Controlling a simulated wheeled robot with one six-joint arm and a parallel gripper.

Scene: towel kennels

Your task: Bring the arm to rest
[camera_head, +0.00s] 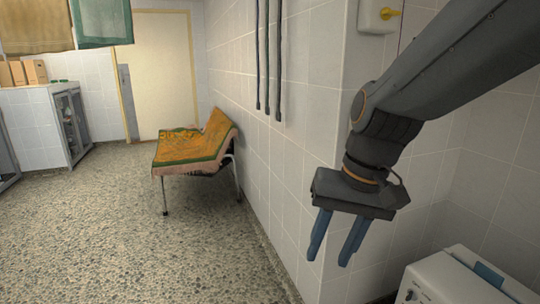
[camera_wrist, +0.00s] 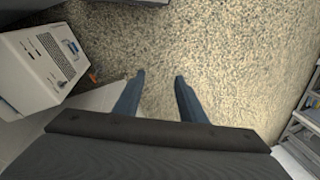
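My gripper (camera_head: 334,240) hangs from my dark grey arm at the right of the head view, with its blue fingers pointing down. In the wrist view its two fingers (camera_wrist: 160,77) stand apart with bare speckled floor between them. It is open and holds nothing. It is in the air, close to the white tiled wall corner in the picture.
A white machine (camera_head: 455,277) stands at the lower right, also in the wrist view (camera_wrist: 42,65). A bench with an orange and green towel (camera_head: 190,150) is by the wall. Hoses (camera_head: 267,60) hang on the wall. The speckled floor (camera_head: 120,240) at left is clear.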

